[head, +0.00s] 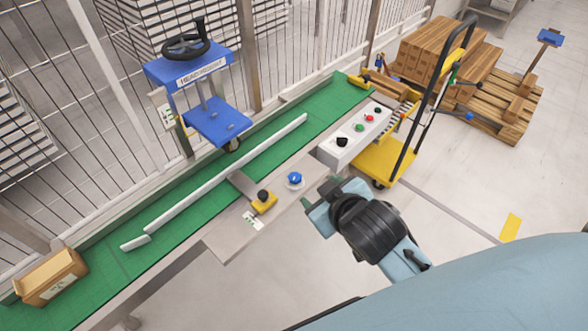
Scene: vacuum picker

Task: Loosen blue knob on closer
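The blue knob (295,178) sits on a pale round base on the grey metal plate (230,240) at the near edge of the green conveyor. My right gripper (319,190) comes in from the lower right, just right of the knob and apart from it. Its two greenish fingertips stand apart with nothing seen between them, so it looks open. A yellow block with a black knob (263,199) is on the same plate, left of the blue knob. My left gripper is not in view.
A white control box (355,138) with several buttons stands close beyond my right gripper. A long white rail (220,175) runs along the green belt (95,275). A cardboard box (50,277) is at its left end. A yellow cart (385,160) stands right.

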